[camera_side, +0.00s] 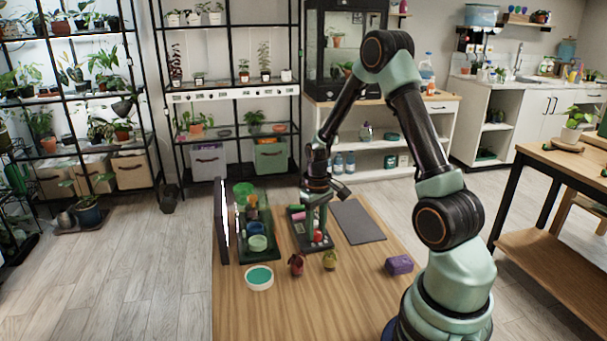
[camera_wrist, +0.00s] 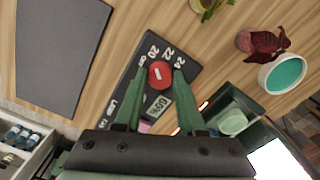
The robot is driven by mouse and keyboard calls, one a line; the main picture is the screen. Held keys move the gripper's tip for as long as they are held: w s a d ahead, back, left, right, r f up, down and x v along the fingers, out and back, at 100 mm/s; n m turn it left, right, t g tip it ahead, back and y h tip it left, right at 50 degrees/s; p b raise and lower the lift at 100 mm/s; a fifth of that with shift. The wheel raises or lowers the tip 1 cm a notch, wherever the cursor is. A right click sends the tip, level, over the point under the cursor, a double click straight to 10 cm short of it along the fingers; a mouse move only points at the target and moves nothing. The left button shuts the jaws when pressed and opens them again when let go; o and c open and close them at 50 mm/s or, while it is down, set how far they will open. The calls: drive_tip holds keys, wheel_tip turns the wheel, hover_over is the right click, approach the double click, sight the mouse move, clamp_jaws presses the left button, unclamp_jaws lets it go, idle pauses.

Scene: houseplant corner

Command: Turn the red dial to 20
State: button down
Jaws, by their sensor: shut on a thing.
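The red dial (camera_wrist: 161,75) sits on a dark control panel (camera_wrist: 139,85) with the printed numbers 20, 22 and 24 beside it. A short white mark shows on the dial's face; which number it points to is hard to tell. My gripper (camera_wrist: 161,70) is shut on the dial, with one green finger on each side of it. In the side view, my gripper (camera_side: 317,232) points down over the panel (camera_side: 301,226), and the red dial (camera_side: 318,237) shows between the fingers.
A flat grey mat (camera_side: 358,222) lies right of the panel. An open-sided dark tray with green and blue pots (camera_side: 257,243) stands left. A white dish with teal inside (camera_side: 259,278), two small plants (camera_side: 296,264) and a purple block (camera_side: 399,265) are in front. The table's front middle is clear.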

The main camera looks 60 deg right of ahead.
sight(316, 232)
drive_tip(key=c, duration=0.5)
unclamp_jaws()
wheel_tip(316, 232, up, 12)
drive_tip(key=shift+r, duration=0.15)
drive_tip(key=s+a+r+n+t, duration=0.1)
drive_tip(key=a+r+t, duration=0.1)
drive_tip(key=a, duration=0.4)
drive_tip(key=s+a+r+n+t, duration=0.1)
drive_tip(key=s+a+r, duration=0.1)
drive_tip(key=a+r, duration=0.3)
drive_tip(key=s+a+r+n+t, duration=0.1)
drive_tip(key=s+a+r+t, duration=0.1)
drive_tip(key=a, duration=0.7)
drive_tip(key=shift+s+r+t, duration=0.2)
drive_tip(key=shift+r+t, duration=0.1)
drive_tip(key=shift+r, duration=0.4)
